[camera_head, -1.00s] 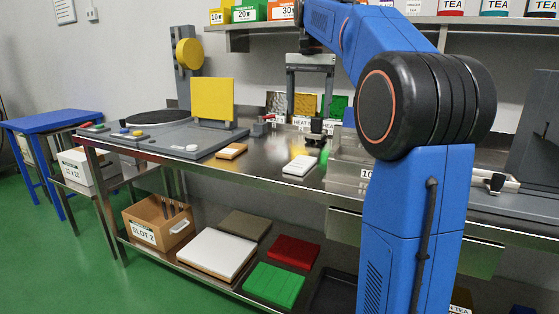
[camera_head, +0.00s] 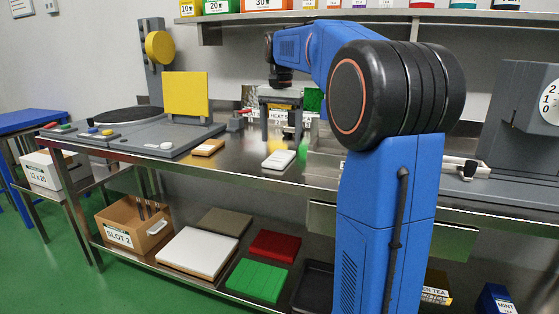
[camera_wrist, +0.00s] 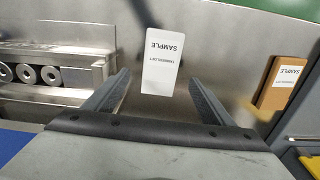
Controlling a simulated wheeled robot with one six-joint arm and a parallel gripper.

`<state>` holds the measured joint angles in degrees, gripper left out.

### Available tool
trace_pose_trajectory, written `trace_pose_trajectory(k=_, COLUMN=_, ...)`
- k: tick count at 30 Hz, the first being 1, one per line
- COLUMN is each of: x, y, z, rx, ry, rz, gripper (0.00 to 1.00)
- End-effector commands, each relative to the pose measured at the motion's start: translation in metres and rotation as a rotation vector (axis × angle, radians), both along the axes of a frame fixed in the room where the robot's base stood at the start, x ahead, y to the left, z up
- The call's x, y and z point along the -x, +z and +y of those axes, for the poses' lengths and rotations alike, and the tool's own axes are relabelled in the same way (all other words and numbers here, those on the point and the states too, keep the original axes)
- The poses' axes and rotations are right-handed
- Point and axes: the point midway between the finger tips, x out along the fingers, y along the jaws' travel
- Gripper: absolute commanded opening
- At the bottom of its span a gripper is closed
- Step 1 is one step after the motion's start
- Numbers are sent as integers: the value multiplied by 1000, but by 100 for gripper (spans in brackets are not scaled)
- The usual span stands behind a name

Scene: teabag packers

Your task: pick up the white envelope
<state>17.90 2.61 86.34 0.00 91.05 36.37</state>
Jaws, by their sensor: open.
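The white envelope, printed SAMPLE, lies flat on the steel worktop. It shows in the head view (camera_head: 279,160) near the front edge of the worktop and in the wrist view (camera_wrist: 162,68) at upper centre. My gripper (camera_head: 283,137) is open and empty, fingers pointing down over the worktop, behind the envelope in the head view. In the wrist view, my gripper's (camera_wrist: 160,78) fingertips appear on either side of the envelope's image, apart from it. The height between them is hard to judge.
A brown packet with a white label (camera_head: 208,148) lies left of the envelope, also seen in the wrist view (camera_wrist: 280,84). An upright yellow panel (camera_head: 187,97) stands on a grey machine at left. A metal fixture with round openings (camera_wrist: 50,74) is at left in the wrist view.

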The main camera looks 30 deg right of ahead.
Motion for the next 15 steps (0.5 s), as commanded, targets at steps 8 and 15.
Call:
trace_pose_trajectory(k=8, x=3, y=-22, z=4, rx=-1, ry=1, rz=2, gripper=77)
trace_pose_trajectory(k=15, x=4, y=-51, z=7, rx=-1, ry=1, rz=2, gripper=77)
